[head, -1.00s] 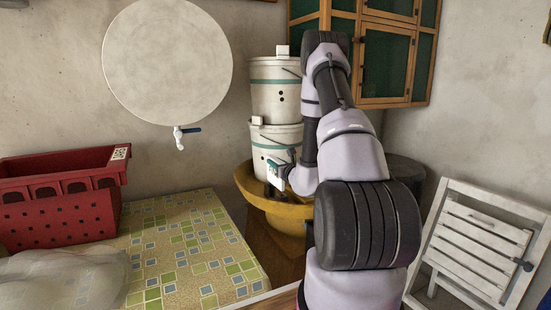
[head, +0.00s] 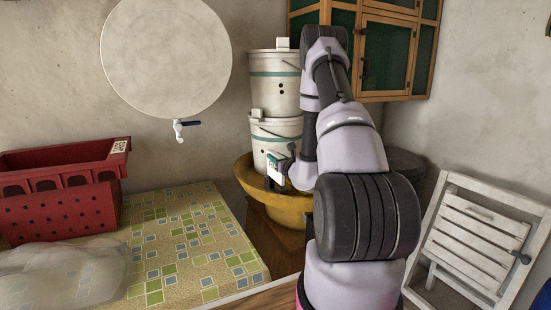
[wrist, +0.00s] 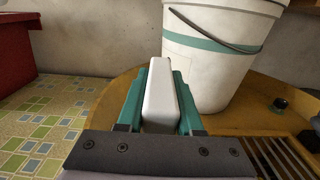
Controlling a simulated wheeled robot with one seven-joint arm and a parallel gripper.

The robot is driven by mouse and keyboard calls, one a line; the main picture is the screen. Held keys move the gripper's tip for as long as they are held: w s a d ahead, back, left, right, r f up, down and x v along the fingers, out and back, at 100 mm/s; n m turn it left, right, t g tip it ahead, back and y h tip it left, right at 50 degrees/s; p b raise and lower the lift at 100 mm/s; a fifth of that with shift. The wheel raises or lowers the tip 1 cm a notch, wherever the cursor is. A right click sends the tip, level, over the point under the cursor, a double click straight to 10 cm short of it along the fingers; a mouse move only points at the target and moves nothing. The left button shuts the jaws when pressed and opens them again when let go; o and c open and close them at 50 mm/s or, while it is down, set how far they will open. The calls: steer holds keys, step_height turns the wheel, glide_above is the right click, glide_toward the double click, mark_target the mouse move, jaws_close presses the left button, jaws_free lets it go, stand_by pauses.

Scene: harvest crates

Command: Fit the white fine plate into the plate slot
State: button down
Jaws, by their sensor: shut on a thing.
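The white fine plate (wrist: 159,98) is between the teal fingers of my gripper (wrist: 163,88), which is shut on it. In the wrist view the plate shows its narrow end and stands upright. In the head view my gripper (head: 281,166) is in front of the lower white bucket (head: 270,137), above the yellow basin (head: 259,188). In the wrist view the bucket (wrist: 218,60) is just beyond the plate, to the right. I cannot tell whether they touch. I cannot make out the plate slot.
An upper white bucket (head: 273,88) with a teal band is stacked on the lower one. The red crate (head: 65,213) and a clear plastic bag (head: 70,272) lie on the tiled table (head: 190,245). A white folding chair (head: 475,240) leans at the right.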

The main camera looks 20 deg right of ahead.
steer(key=shift+f, duration=0.85)
stand_by(0.6)
steer(key=shift+f, duration=0.35)
steer(key=shift+f, duration=0.3)
steer(key=shift+f, duration=0.3)
steer(key=shift+f, duration=0.3)
steer(key=shift+f, duration=0.35)
steer(key=shift+f, duration=0.3)
steer(key=shift+c, duration=2.4)
jaws_free()
